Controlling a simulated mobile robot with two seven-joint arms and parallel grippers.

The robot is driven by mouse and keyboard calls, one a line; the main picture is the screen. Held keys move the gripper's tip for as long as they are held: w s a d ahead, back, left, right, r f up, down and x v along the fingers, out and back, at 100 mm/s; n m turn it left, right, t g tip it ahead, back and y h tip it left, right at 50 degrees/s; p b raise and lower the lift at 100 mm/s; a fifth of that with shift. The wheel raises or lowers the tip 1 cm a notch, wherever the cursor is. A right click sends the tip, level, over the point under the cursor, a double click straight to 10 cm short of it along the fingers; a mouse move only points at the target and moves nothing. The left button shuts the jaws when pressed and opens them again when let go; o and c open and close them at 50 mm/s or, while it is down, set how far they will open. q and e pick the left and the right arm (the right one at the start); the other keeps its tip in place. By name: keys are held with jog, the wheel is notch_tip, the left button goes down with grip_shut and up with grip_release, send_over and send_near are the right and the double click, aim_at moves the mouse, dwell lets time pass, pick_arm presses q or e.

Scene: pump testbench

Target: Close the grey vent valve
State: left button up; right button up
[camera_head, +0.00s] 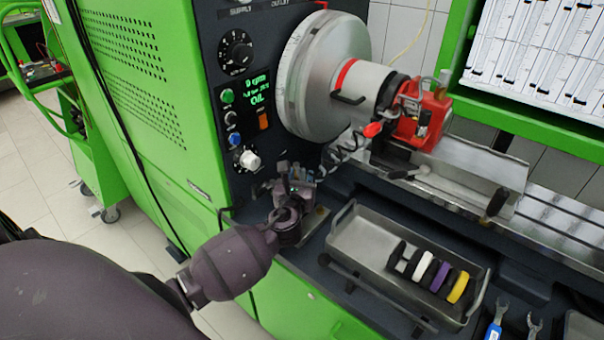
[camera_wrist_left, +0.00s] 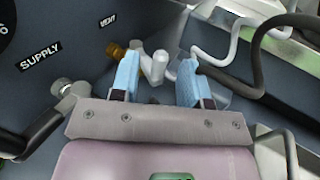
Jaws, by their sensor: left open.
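The vent valve shows in the left wrist view as a light grey handle (camera_wrist_left: 158,64) beside a brass fitting (camera_wrist_left: 116,50), below the VENT label (camera_wrist_left: 107,20) on the dark panel. My left gripper (camera_wrist_left: 160,66) is open, with one blue finger on each side of the grey handle. I cannot tell whether either finger touches it. In the head view my left gripper (camera_head: 298,178) is at the panel's lower right, below the large metal disc. It hides the valve there. My right gripper is not in view.
A SUPPLY label (camera_wrist_left: 40,54) and a hose fitting (camera_wrist_left: 62,87) are at the left in the wrist view. A grey hose (camera_wrist_left: 245,35) curves close to the right finger. In the head view, a metal tray (camera_head: 362,243) holding several coloured rings lies to the right of the gripper.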

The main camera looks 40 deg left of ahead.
pick_arm(q)
jog(key=shift+x, duration=1)
grip_shut()
